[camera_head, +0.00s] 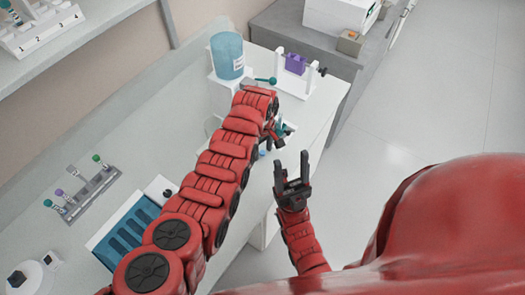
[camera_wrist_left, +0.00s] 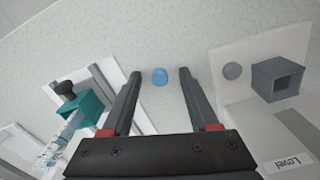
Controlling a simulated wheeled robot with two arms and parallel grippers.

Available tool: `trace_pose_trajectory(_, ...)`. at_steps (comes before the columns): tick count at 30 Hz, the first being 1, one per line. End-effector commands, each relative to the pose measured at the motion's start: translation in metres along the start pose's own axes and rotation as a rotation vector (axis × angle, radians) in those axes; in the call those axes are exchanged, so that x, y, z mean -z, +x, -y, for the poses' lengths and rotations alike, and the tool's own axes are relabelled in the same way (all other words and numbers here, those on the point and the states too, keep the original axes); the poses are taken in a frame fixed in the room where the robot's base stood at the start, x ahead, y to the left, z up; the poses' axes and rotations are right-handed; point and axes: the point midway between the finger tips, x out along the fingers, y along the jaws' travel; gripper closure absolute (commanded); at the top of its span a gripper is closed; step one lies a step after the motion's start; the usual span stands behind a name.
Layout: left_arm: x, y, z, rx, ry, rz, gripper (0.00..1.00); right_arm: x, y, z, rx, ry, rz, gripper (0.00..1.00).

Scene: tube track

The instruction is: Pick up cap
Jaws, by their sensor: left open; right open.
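A small blue cap (camera_wrist_left: 160,76) lies on the pale bench top, between the two fingertips of my left gripper (camera_wrist_left: 160,73) as seen in the left wrist view. The fingers are open and empty, and I cannot tell the height of the tips above the bench. In the head view, a small blue spot that looks like the cap (camera_head: 262,153) shows beside my left gripper (camera_head: 272,136), which is partly hidden by its arm. My right gripper (camera_head: 291,170) is open and empty, near the bench's front edge.
In the left wrist view, a teal clamp (camera_wrist_left: 82,108) with a clear tube stands left, and a grey hollow block (camera_wrist_left: 277,79) on a white stand is right. The head view shows a blue container (camera_head: 227,57), a purple-blocked stand (camera_head: 295,63), a blue rack (camera_head: 128,231) and a tube rack (camera_head: 88,193).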

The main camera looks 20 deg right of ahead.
Motion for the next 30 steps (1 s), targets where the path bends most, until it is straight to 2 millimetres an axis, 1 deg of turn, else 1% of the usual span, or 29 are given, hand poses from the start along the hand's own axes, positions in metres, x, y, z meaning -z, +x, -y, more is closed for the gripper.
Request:
trace_pose_trajectory(6,0.0002,0.0006,-0.0003,-0.001,0.0,-0.001,0.4,0.0,-0.0001,0.0,0.0,0.0,0.0,0.44)
trace_pose_trajectory(7,0.0002,0.0005,-0.0003,-0.001,0.0,-0.001,0.42,0.0,-0.0001,0.0,0.0,0.0,0.0,0.44)
trace_pose_trajectory(11,0.0002,0.0005,-0.0003,-0.002,0.0,-0.001,0.65,0.0,-0.0001,0.0,0.0,0.0,0.0,0.44)
trace_pose_trajectory(12,0.0002,0.0005,-0.0003,-0.002,0.0,-0.001,0.72,0.0,-0.0001,0.0,0.0,0.0,0.0,0.44)
trace_pose_trajectory(14,0.0003,0.0004,-0.0004,-0.002,0.0,-0.001,0.83,0.0,-0.0001,0.0,0.0,0.0,0.0,0.44)
trace_pose_trajectory(15,0.0003,0.0004,-0.0004,-0.002,0.0,-0.001,0.9,0.0,-0.0001,0.0,0.0,0.0,0.0,0.44)
trace_pose_trajectory(17,0.0003,0.0004,-0.0004,-0.002,0.0,-0.001,1.0,0.0,-0.0001,0.0,0.0,0.0,0.0,0.44)
trace_pose_trajectory(30,0.0025,-0.0018,-0.0004,-0.002,-0.001,-0.001,1.0,-0.0002,-0.0013,0.0,0.0,0.0,0.0,0.44)
